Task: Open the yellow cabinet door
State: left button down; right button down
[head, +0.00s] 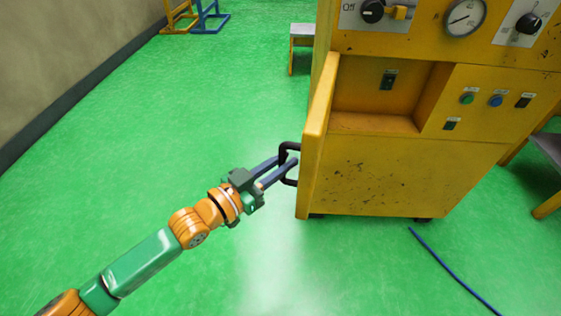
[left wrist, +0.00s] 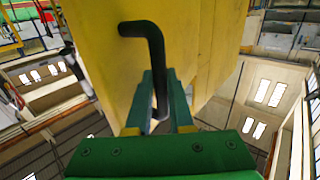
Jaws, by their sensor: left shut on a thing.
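The yellow cabinet (head: 400,175) stands right of centre in the head view. A yellow door panel (head: 314,150) shows nearly edge-on along its left side. I cannot tell how far it stands from the cabinet body. A black bent handle (head: 285,147) sticks out from the panel's left-facing side. My left gripper (head: 284,165) reaches in from the left and is shut on the handle. In the left wrist view the handle (left wrist: 134,29) runs down between the two fingers (left wrist: 161,105), close to the yellow panel (left wrist: 98,50). My right gripper is not in view.
The cabinet front carries a gauge (head: 464,17), knobs and several buttons. A blue cable (head: 450,268) lies on the floor at lower right. A grey-topped stool (head: 302,33) stands behind the cabinet. The green floor is clear left of the door, up to the wall (head: 65,60).

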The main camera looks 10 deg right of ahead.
pick_arm(q)
jog(key=shift+r, duration=0.2)
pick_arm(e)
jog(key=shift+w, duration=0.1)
pick_arm(q)
jog(key=c, duration=1.1)
grip_release()
jog(key=o, duration=0.3)
jog(key=shift+d+f, duration=0.1)
jog(key=shift+d, duration=0.05)
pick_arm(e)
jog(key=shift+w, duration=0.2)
pick_arm(q)
jog(key=v, duration=0.7)
jog(key=shift+p, duration=0.3)
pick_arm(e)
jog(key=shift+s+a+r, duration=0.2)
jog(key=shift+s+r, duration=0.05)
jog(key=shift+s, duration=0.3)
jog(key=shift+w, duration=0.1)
